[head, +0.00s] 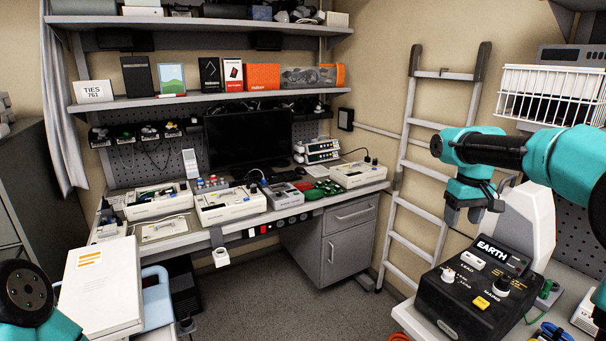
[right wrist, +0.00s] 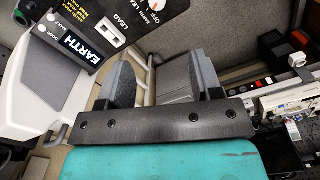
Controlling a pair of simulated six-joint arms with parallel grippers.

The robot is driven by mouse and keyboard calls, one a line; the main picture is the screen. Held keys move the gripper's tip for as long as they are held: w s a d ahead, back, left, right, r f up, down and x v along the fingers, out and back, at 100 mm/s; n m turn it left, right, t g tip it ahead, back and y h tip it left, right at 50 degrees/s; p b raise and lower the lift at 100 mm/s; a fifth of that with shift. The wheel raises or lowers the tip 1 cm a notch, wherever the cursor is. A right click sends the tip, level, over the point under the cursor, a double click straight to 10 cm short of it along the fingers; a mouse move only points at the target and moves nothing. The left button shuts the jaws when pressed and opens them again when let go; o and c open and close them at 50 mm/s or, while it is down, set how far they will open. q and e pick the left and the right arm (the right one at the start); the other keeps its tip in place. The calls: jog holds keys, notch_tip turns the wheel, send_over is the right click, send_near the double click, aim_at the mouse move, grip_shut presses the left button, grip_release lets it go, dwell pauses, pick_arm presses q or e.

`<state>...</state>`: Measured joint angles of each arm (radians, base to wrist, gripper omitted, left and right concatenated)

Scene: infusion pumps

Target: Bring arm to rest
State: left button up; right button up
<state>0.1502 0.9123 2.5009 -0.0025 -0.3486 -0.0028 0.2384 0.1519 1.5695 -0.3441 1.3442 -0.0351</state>
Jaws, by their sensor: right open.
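My right arm comes in from the right in the head view. Its gripper (head: 463,214) hangs above and beside the black tester box (head: 450,300) labelled EARTH, with its fingers apart and nothing between them. In the right wrist view the two grey fingers (right wrist: 162,82) stand apart and empty, with the black tester box (right wrist: 85,40) at upper left. A teal and black part of my left arm shows at the lower left of the head view; the left gripper is outside the frame.
The workbench (head: 225,222) carries several white pump units and a dark monitor (head: 250,138). A white wire basket (head: 550,92) hangs near my right arm. The middle floor is clear.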

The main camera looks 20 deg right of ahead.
jog(key=w+a+f+y, duration=0.1)
jog(key=w+a+f, duration=0.1)
jog(key=a+f, duration=0.6)
jog(key=w+a+f+n+y, duration=0.1)
jog(key=w+a+f, duration=0.15)
jog(key=f, duration=0.95)
jog(key=w+a+f+y, duration=0.1)
jog(key=a+f, duration=0.5)
jog(key=f, duration=0.4)
jog(key=s+a+f, duration=0.7)
jog(key=s+f, duration=0.2)
jog(key=f, duration=0.1)
jog(key=s+a+f+m, duration=0.1)
jog(key=s+a+f, duration=0.6)
jog(key=s+f, duration=0.2)
notch_tip(320, 180, down, 2)
jog(key=shift+a+f+t+y, duration=0.15)
jog(key=shift+a+t+y, duration=0.25)
